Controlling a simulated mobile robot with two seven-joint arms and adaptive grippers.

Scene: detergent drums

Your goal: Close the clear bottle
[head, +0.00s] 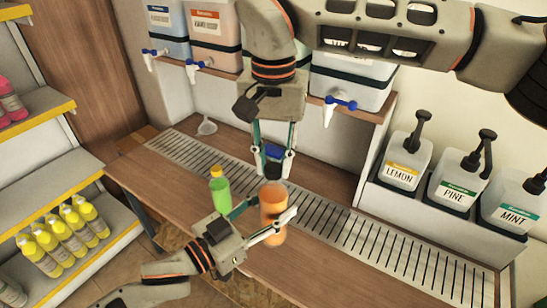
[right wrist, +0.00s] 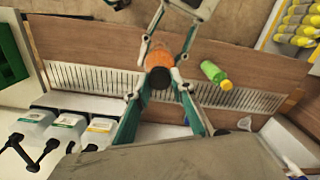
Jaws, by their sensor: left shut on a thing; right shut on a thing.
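The clear bottle (head: 272,203), with orange contents, stands upright at the near side of the counter. My left gripper (head: 268,222) is shut around its body from the near side. My right gripper (head: 272,168) comes down from above and is shut on a dark round cap at the bottle's mouth. In the right wrist view the cap (right wrist: 159,77) sits between the right fingertips, in line with the orange bottle (right wrist: 159,57). The fingers partly hide the mouth, so I cannot tell whether the cap is seated.
A green bottle with a yellow cap (head: 219,188) stands just left of the orange bottle. A drain grate (head: 345,226) runs along the counter. Drums with blue taps (head: 340,106) are behind. Pump jugs (head: 402,163) stand right. Shelves with yellow bottles (head: 62,236) are left.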

